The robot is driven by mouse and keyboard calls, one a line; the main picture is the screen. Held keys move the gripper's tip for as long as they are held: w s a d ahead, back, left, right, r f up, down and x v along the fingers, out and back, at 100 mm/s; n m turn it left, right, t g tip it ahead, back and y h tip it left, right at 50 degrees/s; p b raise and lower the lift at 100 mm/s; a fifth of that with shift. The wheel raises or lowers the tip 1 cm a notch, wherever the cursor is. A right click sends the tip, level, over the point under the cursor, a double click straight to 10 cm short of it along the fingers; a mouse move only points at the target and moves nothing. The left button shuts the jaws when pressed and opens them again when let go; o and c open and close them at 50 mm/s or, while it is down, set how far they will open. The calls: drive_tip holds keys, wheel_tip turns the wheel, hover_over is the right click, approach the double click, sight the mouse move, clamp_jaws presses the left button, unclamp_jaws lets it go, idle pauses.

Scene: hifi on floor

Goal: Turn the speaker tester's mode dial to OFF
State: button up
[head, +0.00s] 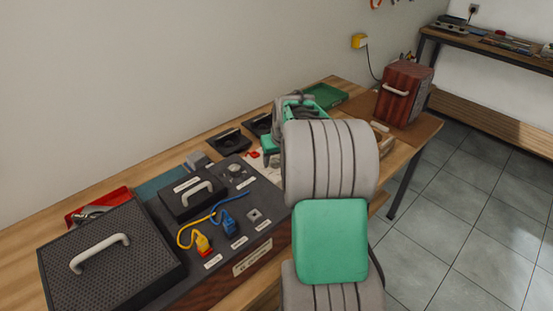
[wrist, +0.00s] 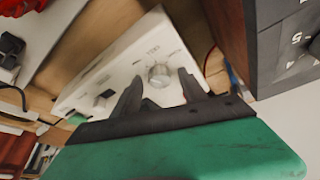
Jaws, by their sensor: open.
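In the wrist view a white panel box (wrist: 112,72), which looks like the speaker tester, lies tilted in the picture. It carries a round silver dial (wrist: 159,75) with small printed marks around it, too blurred to read. I cannot tell which mark the dial points to. My gripper (wrist: 160,78) is open, with its two dark fingers on either side of the dial in the picture. I cannot tell whether they touch it. In the head view only a pale edge of the box (head: 262,172) shows, and my arm hides the dial.
A dark panel unit (head: 228,205) with a handle, a knob and yellow and blue leads stands left of my arm. Two black square items (head: 230,141) lie behind it. A green tray (head: 326,96) and a reddish-brown box (head: 404,93) stand farther back. Floor to the right is clear.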

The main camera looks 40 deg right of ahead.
clamp_jaws()
idle(0.5)
